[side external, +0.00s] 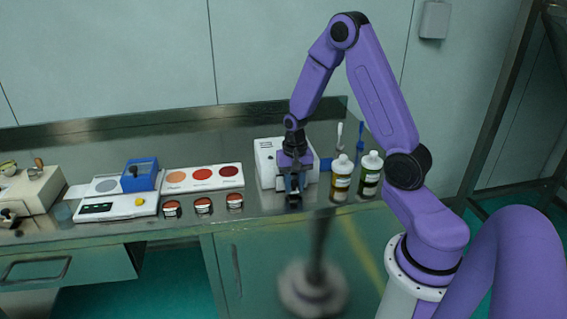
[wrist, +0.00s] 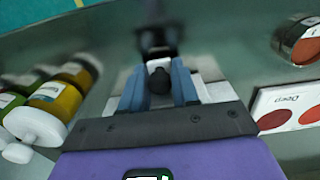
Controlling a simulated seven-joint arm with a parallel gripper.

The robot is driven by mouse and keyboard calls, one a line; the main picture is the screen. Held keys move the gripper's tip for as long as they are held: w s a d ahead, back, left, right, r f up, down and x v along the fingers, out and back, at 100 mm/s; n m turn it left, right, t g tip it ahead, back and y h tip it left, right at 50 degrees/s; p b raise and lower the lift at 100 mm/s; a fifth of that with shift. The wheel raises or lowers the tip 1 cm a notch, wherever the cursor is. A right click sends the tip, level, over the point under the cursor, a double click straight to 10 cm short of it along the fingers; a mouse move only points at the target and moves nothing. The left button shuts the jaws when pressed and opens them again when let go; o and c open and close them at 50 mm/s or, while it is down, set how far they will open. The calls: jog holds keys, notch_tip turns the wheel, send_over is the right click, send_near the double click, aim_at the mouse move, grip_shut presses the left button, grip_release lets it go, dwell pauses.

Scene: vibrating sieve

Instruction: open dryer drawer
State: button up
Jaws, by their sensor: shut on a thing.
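The dryer, a white box (side external: 268,160), stands on the steel bench, with my arm in front of much of it. It shows partly behind my gripper in the wrist view. My gripper (side external: 293,187) points down at the dryer's front, near the bench's front edge. In the wrist view, its two blue fingers (wrist: 157,82) are closed on a dark rounded knob (wrist: 159,79), which looks like the dryer drawer's handle. A dark blurred part shows beyond the fingertips. How far the drawer stands out is hidden by my gripper.
Two capped bottles (side external: 342,180) stand close right of the dryer, with brushes (side external: 359,143) behind. To the left are small round containers (side external: 203,205), a panel with colored discs (side external: 203,178), a scale (side external: 115,205) and a blue box (side external: 141,175). The bench's front edge is close.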

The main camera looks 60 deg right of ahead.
jog(key=shift+s+a, duration=0.85)
jog(key=shift+s+a, duration=1.45)
